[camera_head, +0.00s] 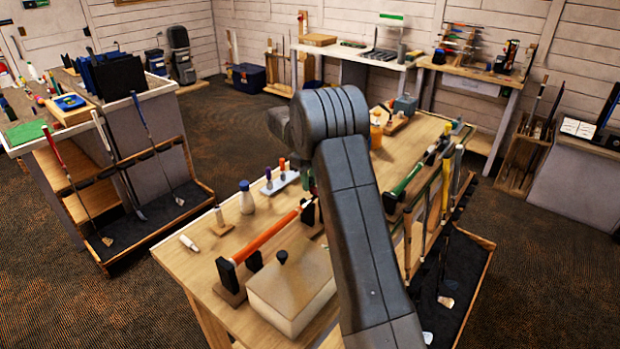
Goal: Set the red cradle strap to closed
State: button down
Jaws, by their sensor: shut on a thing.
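An orange-red bar (270,235) lies across the workbench (205,270), between a black end block on a wooden foot (229,276) at the near left and a dark holder (309,212) beside my arm. A small red part shows by that dark holder. I cannot make out a strap on it or tell whether one is open or closed. A green bar (407,177) lies in a similar dark holder to the right of my arm. My arm rises from the bottom over the bench and bends at the top. My gripper is hidden behind my arm.
A cream box with a black knob (290,290) stands at the bench's near edge. A white-and-blue bottle (246,197) and a small rack of coloured tubes (279,183) stand behind the orange-red bar. Several clubs lean along the bench's right side.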

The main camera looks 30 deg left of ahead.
jog(key=shift+a+f+h, duration=0.15)
jog(key=shift+f+h, duration=0.2)
jog(key=shift+h, duration=0.15)
jog(key=c, duration=1.3)
grip_release()
jog(key=a+r, duration=0.1)
jog(key=r, duration=0.3)
jog(key=r+b, duration=0.1)
jog(key=r, duration=0.4)
jog(key=a+r, duration=0.1)
jog(key=r, duration=0.3)
jog(key=shift+w+a+r+b, duration=0.1)
jog(key=shift+a+r+b, duration=0.15)
jog(key=shift+a+b, duration=0.05)
jog(key=d+f, duration=0.1)
jog(key=f, duration=0.3)
jog(key=f+p, duration=0.1)
jog(key=f, duration=0.4)
jog(key=d+f, duration=0.1)
jog(key=f, duration=0.3)
jog(key=shift+d+f+p, duration=0.3)
jog(key=shift+p, duration=0.05)
